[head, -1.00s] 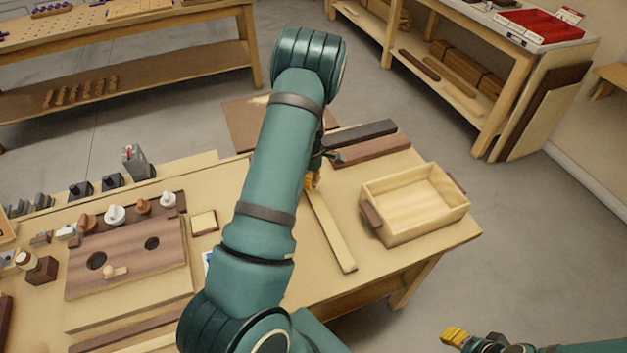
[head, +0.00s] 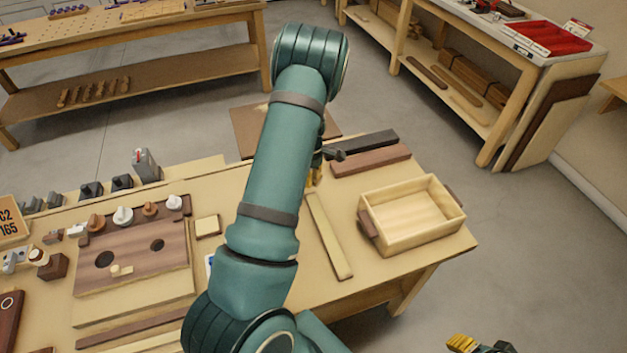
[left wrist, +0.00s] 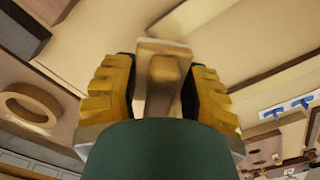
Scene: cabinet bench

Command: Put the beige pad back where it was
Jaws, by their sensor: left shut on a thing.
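My left gripper (head: 315,176) is mostly hidden behind my own forearm in the head view, over the bench near the far end of a long pale strip. In the left wrist view its yellow fingers (left wrist: 165,88) are closed on a beige pad (left wrist: 163,48), a pale squared piece with a rounded tan part between the fingers. The held piece is hidden in the head view. A small square beige piece (head: 207,225) also lies on the bench beside the brown board. My right gripper (head: 478,344) is at the bottom edge, partly cut off, its jaws unclear.
A wooden tray (head: 414,242) stands at the bench's right end. The pale strip (head: 329,235) and dark bars (head: 370,160) lie nearby. A brown board with holes (head: 132,250) and knobs stands left. A ring (left wrist: 32,107) shows in the left wrist view.

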